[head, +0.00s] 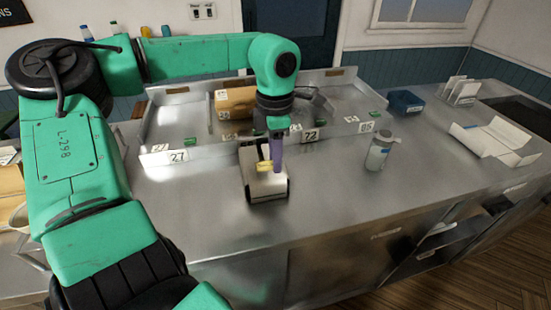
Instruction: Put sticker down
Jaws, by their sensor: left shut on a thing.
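My left gripper (272,158) points down over a small pale box-shaped device (266,187) with dark sides on the steel counter. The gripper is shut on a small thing. A small yellow piece (264,166) shows at the fingertips and is probably the sticker, but it is too small to tell for certain. A narrow purple part shows beside it. I cannot tell whether the yellow piece touches the device. My right gripper is out of view.
Behind is a low metal tray (180,150) with number tags, holding a brown box (234,101). A clear bottle (378,152) stands right of the device. A blue bin (405,102) and a white open carton (495,142) are farther right. The counter (330,200) between device and bottle is clear.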

